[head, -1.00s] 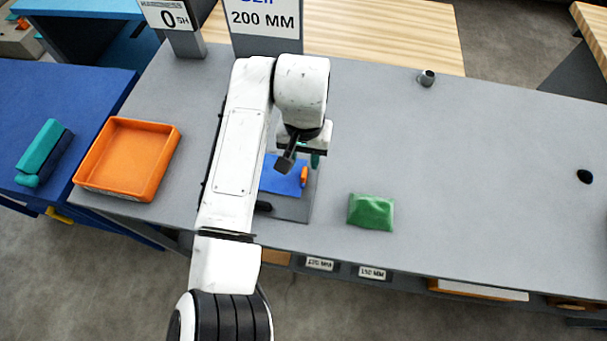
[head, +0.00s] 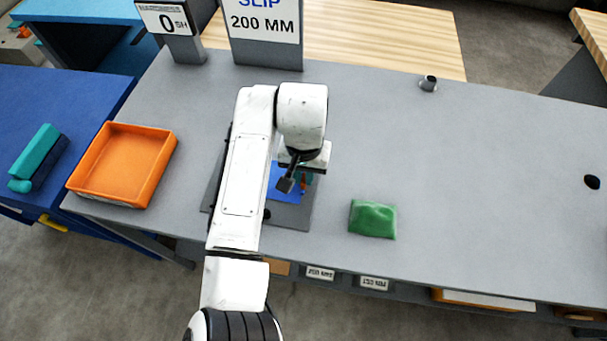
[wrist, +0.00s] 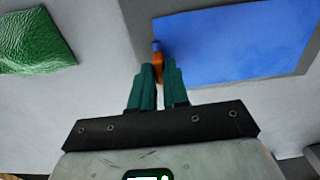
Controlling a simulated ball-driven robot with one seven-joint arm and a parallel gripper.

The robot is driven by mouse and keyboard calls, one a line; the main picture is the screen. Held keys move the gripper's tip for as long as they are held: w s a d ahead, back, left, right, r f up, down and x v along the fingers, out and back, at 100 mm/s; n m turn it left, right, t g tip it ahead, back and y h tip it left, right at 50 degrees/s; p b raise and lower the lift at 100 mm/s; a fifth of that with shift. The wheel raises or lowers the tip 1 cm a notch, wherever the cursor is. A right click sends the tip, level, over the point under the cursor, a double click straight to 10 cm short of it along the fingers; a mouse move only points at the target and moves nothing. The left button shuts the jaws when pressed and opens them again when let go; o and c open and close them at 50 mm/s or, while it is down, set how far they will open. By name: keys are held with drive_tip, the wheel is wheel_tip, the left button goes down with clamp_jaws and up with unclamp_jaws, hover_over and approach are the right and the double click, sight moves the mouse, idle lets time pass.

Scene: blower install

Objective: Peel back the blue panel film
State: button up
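The blue film (head: 284,184) lies on a grey panel (head: 290,215) on the bench, partly hidden by my arm. In the wrist view the film (wrist: 235,45) looks flat over most of the panel. A small orange tab (wrist: 157,60) sits at the film's near edge, with a small dark blue piece beside its far end. My gripper (wrist: 160,72) has teal fingers close together, with the orange tab between their tips. In the head view my gripper (head: 308,180) is low over the panel's right side.
A green pouch (head: 373,219) lies right of the panel. An orange tray (head: 125,165) stands to the left. Sign posts (head: 265,35) rise behind. The bench's right side is mostly clear.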

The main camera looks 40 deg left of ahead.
clamp_jaws()
drive_tip(key=shift+a, duration=0.1)
drive_tip(key=shift+s+a, duration=0.7)
drive_tip(key=shift+a, duration=0.35)
drive_tip(key=shift+s+a, duration=0.65)
drive_tip(key=shift+a, duration=0.45)
drive_tip(key=shift+s+a+b, duration=0.3)
drive_tip(key=shift+s+a, duration=0.15)
drive_tip(key=shift+a, duration=0.25)
drive_tip(key=shift+s+a+b, duration=0.25)
drive_tip(key=shift+s+a, duration=0.15)
drive_tip(key=shift+a, duration=0.25)
drive_tip(key=shift+s+a+b, duration=0.3)
drive_tip(key=shift+s+a, duration=0.15)
drive_tip(key=shift+a, duration=0.25)
drive_tip(key=shift+a, duration=0.1)
